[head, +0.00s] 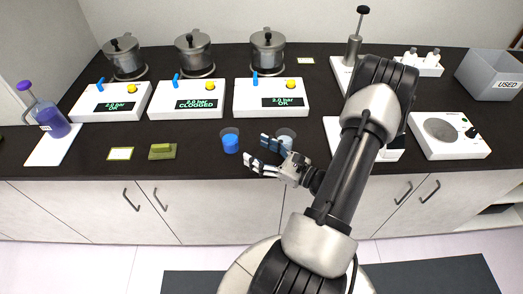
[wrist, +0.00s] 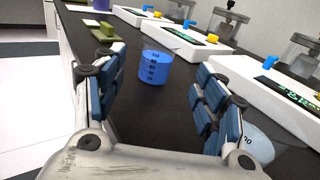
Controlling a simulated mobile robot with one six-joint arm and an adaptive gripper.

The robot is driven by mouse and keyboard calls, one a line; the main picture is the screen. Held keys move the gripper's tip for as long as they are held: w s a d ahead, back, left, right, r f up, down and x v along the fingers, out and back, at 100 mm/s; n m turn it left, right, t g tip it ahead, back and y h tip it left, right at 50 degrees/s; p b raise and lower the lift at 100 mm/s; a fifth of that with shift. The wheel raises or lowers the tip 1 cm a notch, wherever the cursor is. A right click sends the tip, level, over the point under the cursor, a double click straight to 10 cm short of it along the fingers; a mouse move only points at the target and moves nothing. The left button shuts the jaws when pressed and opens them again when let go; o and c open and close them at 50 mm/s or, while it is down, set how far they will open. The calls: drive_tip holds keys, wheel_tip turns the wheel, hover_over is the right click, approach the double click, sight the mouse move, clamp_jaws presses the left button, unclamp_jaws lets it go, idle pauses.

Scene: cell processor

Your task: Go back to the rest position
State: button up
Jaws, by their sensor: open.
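A blue cup (head: 231,143) stands on the black counter just left of the gripper. In the wrist view this blue cup (wrist: 154,67) shows between the fingers but farther off, apart from them. A clear cup (head: 286,136) stands behind the gripper, partly hidden by it. My arm reaches up from the bottom of the head view and bends down to the left.
Three white pump units stand along the back; the middle display (head: 188,104) reads CLOGGED. A purple flask (head: 52,121) stands at the left, near a green block (head: 162,151). A round-plate device (head: 446,133) and a grey USED bin (head: 491,75) are at the right. Floor lies before the cabinets.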

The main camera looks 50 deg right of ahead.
drive_tip(key=shift+s, duration=0.4)
drive_tip(key=w+a+r+n+g+y, duration=0.2)
drive_tip(key=a+r+n+g+y, duration=0.3)
drive_tip(key=a, duration=0.4)
drive_tip(key=w+a+r+n+g+y, duration=0.1)
drive_tip(key=a+r+n+g+y, duration=0.3)
drive_tip(key=a+n, duration=0.4)
drive_tip(key=s+a+r+n+g+h, duration=0.45)
drive_tip(key=s+a+n+g, duration=0.45)
drive_tip(key=a+n, duration=0.25)
wheel_tip(320, 180, up, 7)
drive_tip(key=s+n+t+h, duration=0.2)
drive_tip(key=n+t+h, duration=0.2)
drive_tip(key=n, duration=0.6)
drive_tip(key=shift+t+h, duration=0.4)
drive_tip(key=shift+h, duration=0.75)
drive_tip(key=shift+d, duration=0.1)
